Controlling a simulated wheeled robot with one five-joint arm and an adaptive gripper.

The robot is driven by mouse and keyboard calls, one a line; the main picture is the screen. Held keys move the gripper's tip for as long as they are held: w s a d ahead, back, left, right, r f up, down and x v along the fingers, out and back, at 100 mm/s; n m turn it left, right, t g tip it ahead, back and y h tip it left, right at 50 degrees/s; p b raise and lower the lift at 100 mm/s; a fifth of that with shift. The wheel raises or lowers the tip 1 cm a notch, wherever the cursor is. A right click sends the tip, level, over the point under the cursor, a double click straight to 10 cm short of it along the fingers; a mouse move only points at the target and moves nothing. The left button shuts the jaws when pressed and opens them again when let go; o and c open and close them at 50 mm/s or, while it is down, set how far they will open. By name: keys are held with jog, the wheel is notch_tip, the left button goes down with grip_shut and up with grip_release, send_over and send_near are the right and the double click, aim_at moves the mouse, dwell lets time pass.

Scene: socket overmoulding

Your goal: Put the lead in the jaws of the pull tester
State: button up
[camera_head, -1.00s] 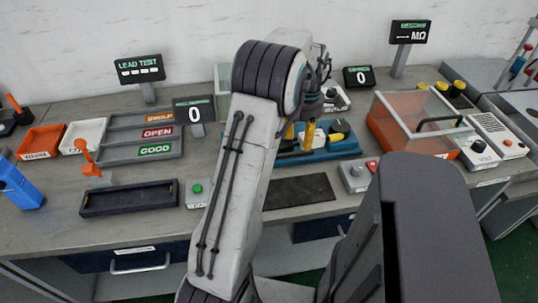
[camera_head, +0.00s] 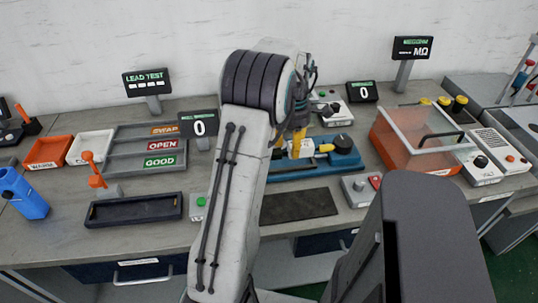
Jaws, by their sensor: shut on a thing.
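My gripper (camera_head: 297,146) is partly hidden behind my own arm, low over the left part of a blue bench device (camera_head: 342,159) with a black knob. I take this device for the pull tester; its jaws cannot be made out. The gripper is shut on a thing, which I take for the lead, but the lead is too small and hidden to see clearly. Yellow parts show around the fingertips. Whether the held thing touches the device cannot be told.
A clear-lidded orange box (camera_head: 415,143) stands to the right. A dark mat (camera_head: 300,204) and a control box with a red button (camera_head: 361,186) lie in front. Sorting trays (camera_head: 150,132) and a black tray (camera_head: 133,209) are at left. A small display (camera_head: 362,92) stands behind.

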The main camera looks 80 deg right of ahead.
jog(key=w+d+f+p, duration=0.1)
jog(key=w, duration=0.1)
jog(key=w+f+p, duration=0.1)
jog(key=w+f, duration=0.1)
jog(key=w+d+f+p, duration=0.1)
jog(key=w+p, duration=0.1)
jog(key=w, duration=0.1)
jog(key=shift+d+f, duration=0.15)
jog(key=shift+d, duration=0.15)
jog(key=shift+w+f+p, duration=0.1)
jog(key=shift+f+p, duration=0.8)
jog(key=shift+p, duration=0.35)
jog(key=shift+f, duration=1.2)
jog(key=o, duration=0.7)
jog(key=shift+f, duration=0.15)
jog(key=shift+o, duration=0.9)
